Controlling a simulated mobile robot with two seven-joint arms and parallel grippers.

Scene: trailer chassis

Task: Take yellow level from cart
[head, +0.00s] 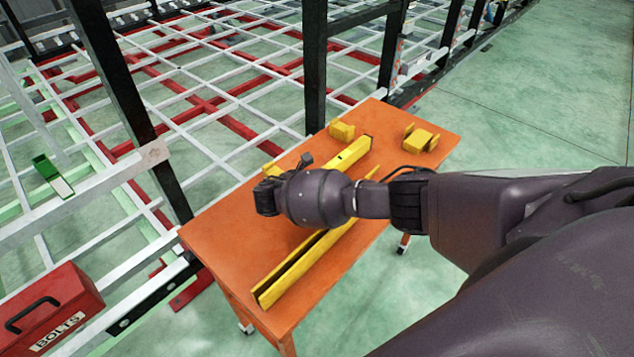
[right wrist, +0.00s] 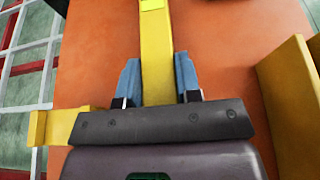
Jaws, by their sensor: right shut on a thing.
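The yellow level (head: 352,152) is a long bar at the orange cart (head: 222,226); my right arm hides its near part in the head view. In the right wrist view the level (right wrist: 156,40) runs straight up between the fingers, with a bright yellow-green patch at the top. My right gripper (right wrist: 157,72) is shut on it, one blue-grey finger on each side. In the head view my own arm mostly hides this gripper. I cannot tell whether the level touches the cart top. My left gripper is not in view.
A long yellow channel (head: 290,275) lies on the cart's near side. Small yellow blocks (head: 420,138) sit at the far end. Dark posts and the white and red chassis frame (head: 200,100) stand behind the cart. A red bolts box (head: 60,305) is at lower left. Floor at right is clear.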

